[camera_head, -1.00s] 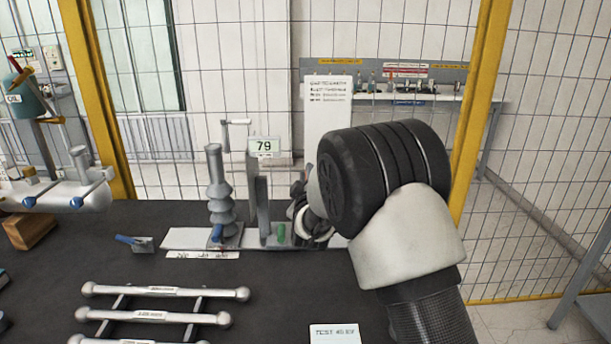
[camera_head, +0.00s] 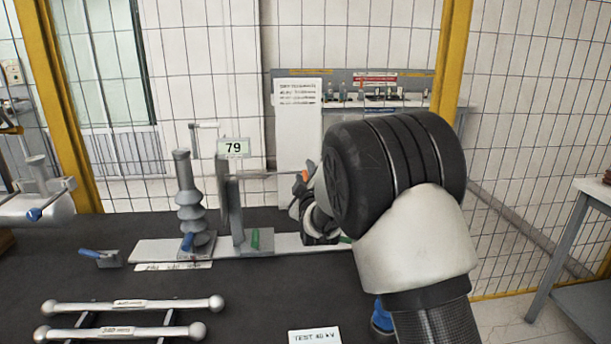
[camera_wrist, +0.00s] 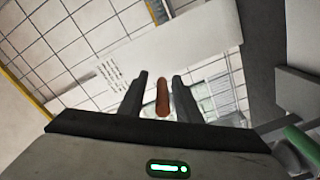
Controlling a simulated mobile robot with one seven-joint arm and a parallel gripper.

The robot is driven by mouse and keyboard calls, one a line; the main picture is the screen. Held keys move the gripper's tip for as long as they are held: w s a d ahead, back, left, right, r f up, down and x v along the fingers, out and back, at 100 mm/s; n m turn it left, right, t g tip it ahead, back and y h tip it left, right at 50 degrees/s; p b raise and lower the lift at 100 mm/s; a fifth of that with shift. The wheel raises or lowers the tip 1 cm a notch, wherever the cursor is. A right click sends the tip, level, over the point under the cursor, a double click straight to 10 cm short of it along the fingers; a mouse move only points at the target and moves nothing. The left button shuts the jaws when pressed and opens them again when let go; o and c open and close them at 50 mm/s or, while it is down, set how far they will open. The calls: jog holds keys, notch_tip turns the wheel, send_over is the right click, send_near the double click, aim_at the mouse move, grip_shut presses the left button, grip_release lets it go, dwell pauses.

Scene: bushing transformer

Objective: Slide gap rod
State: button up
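The gap rod (camera_head: 272,175) is a thin horizontal bar. It runs right from a grey post (camera_head: 237,205) on a white base strip toward my gripper (camera_head: 298,188). An orange-red handle (camera_head: 309,170) shows beside my gripper in the head view. In the wrist view the handle (camera_wrist: 163,98) lies between the two dark fingers of my gripper (camera_wrist: 160,85), with a visible gap on each side. The fingers are apart. My forearm hides the right end of the base strip. A ribbed grey insulator (camera_head: 190,205) stands left of the post, and a tag reading 79 (camera_head: 233,148) is above it.
Grey bars with ball ends (camera_head: 132,304) lie at the front of the dark bench. A blue-handled tool (camera_head: 100,257) lies left of the base strip. A label card (camera_head: 315,336) lies at the front. Yellow-framed mesh fencing (camera_head: 540,140) stands behind.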

jog(key=shift+s, duration=0.1)
jog(key=s+d, duration=0.3)
jog(key=s, duration=1.4)
jog(key=shift+d, duration=0.2)
jog(key=s+d+m+g+h, duration=0.2)
jog(key=s+d+m+g, duration=0.6)
jog(key=s, duration=0.6)
jog(key=s+d+m+g+h, duration=0.1)
jog(key=s+d+m+g, duration=0.35)
jog(key=s+d, duration=0.8)
jog(key=s+a+r+p, duration=0.1)
jog(key=r+p, duration=0.6)
jog(key=s+a+r+p, duration=0.1)
jog(key=s+r+p, duration=0.1)
jog(key=r+p, duration=0.5)
jog(key=shift+a+r+m+p, duration=0.4)
jog(key=shift+m, duration=0.05)
